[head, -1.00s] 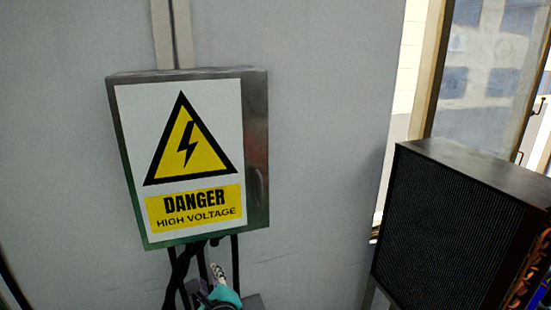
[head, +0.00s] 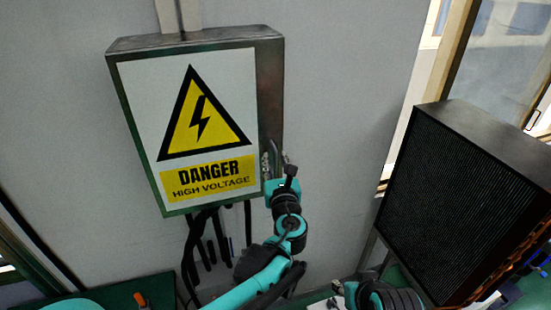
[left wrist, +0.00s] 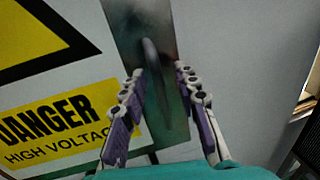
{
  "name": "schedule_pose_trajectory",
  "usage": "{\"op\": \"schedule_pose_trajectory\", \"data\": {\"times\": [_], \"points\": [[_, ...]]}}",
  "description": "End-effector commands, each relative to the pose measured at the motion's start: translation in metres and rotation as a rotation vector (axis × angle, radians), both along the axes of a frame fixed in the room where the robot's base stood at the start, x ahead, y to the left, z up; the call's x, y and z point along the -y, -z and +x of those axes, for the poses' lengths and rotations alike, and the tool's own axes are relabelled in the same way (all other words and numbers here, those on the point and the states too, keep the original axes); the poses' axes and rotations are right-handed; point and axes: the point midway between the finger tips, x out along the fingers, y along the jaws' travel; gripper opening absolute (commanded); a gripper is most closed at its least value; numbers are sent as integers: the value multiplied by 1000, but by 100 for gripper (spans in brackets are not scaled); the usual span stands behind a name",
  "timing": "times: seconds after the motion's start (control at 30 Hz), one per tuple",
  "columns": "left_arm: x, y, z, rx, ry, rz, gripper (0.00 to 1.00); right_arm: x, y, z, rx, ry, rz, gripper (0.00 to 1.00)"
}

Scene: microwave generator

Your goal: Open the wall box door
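The wall box (head: 183,115) is a metal box on the grey wall with a yellow and white high-voltage sign on its front. Its door looks shut. A vertical metal handle (left wrist: 153,75) stands on the bare strip right of the sign. My left gripper (head: 277,162) is at the lower right of the box front. In the left wrist view its fingers (left wrist: 160,77) are apart, one on each side of the handle, with gaps visible. Part of my right arm (head: 385,297) shows at the bottom edge; its fingertips are not clear.
Black cables (head: 198,245) hang below the box. A dark finned unit (head: 455,195) stands to the right, near a window. The wall between the box and this unit is clear.

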Motion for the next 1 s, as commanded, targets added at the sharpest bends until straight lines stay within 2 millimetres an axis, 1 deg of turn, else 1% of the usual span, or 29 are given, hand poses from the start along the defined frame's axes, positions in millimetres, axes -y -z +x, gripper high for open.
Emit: {"op": "schedule_pose_trajectory", "data": {"times": [0.1, 0.3, 0.33, 0.43, 0.47, 0.83, 1.0], "points": [[-1, 0, 5, 0, -1, -1, 30, 0, -1, 0, 0, 0, 0, 40], [-1, 0, 5, 0, 0, -1, 30, 0, -1, 0, 0, 0, 0, 40], [-1, 0, 5, 0, 0, -1, 28, 0, -1, 0, 0, 0, 0, 40], [-1, 0, 5, 0, 0, -1, 1, 0, -1, 0, 0, 0, 0, 40], [-1, 0, 5, 0, 0, -1, 0, 0, -1, 0, 0, 0, 0, 40], [-1, 0, 4, 0, 1, -1, 0, 0, -1, 0, 0, 0, 0, 40], [3, 0, -4, 0, 17, -1, 0, 0, -1, 0, 0, 0, 0, 40]]}}
